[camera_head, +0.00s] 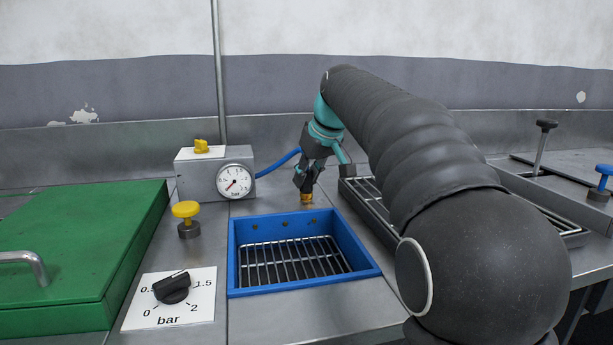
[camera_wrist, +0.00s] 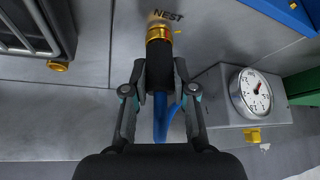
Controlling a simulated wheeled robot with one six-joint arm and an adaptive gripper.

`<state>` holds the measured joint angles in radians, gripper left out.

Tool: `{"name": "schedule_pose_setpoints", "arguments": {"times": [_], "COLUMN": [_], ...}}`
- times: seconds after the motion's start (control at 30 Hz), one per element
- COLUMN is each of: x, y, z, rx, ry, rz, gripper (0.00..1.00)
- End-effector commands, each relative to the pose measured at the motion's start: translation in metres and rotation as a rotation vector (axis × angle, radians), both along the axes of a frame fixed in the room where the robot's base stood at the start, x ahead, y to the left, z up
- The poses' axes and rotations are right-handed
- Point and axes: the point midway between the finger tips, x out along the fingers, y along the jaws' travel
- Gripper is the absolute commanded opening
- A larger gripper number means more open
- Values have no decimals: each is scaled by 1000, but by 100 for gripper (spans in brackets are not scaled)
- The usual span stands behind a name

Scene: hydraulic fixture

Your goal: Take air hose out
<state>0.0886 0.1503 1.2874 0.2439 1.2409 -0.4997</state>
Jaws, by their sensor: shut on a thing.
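The blue air hose (camera_head: 278,162) runs from the gauge box to my gripper (camera_head: 308,182) at the bench. In the wrist view my gripper (camera_wrist: 159,70) is shut on the hose's black end piece (camera_wrist: 159,64), with the blue hose (camera_wrist: 160,118) trailing back between the fingers. A brass fitting (camera_wrist: 158,33) sits at the front of that end piece, by the marking NEST (camera_wrist: 168,15) on the bench. It also shows as a brass piece (camera_head: 307,199) below my fingertips. I cannot tell whether the hose end is still seated there.
The blue-framed basin (camera_head: 235,265) with a grate lies in front of my gripper. A dark-framed grate (camera_head: 362,210) lies right of it, with a brass port (camera_wrist: 58,66) on its side. The gauge box (camera_head: 190,183), yellow knob (camera_head: 185,210) and green lid (camera_head: 70,250) stand left.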

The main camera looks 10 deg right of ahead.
Motion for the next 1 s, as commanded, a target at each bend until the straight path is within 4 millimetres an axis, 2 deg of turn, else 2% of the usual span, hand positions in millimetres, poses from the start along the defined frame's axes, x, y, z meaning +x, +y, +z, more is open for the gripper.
{"name": "schedule_pose_setpoints", "arguments": {"times": [0.6, 1.0], "x": [0, 0], "y": [0, 0], "z": [3, 19], "rx": [-1, -2], "ry": [1, 0], "rz": [40, 38], "gripper": [0, 0]}}
